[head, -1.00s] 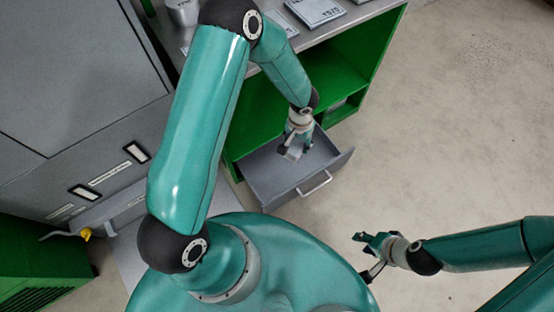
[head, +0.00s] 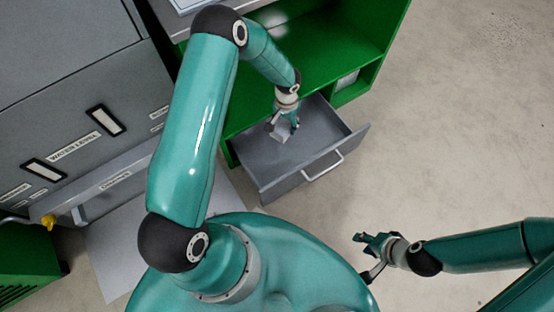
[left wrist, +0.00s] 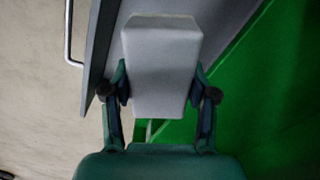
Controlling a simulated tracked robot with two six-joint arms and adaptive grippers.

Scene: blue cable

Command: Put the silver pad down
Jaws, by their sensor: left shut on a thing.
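The silver pad (left wrist: 160,65) is a pale grey block between the two fingers of my left gripper (left wrist: 160,92) in the left wrist view. In the head view the pad (head: 283,132) is small and partly covered by my left gripper (head: 285,121), which is shut on it. Both are over the inside of the open grey drawer (head: 315,132), toward its left part. I cannot tell whether the pad touches the drawer floor. My right gripper (head: 366,240) is out over the floor, away from the drawer; its finger opening is too small to tell.
The drawer's handle (head: 323,167) faces the floor side. The green cabinet (head: 350,30) rises behind the drawer, with a metal top (head: 180,18). Grey machine panels (head: 80,140) stand at the left. The concrete floor (head: 460,130) at the right is clear.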

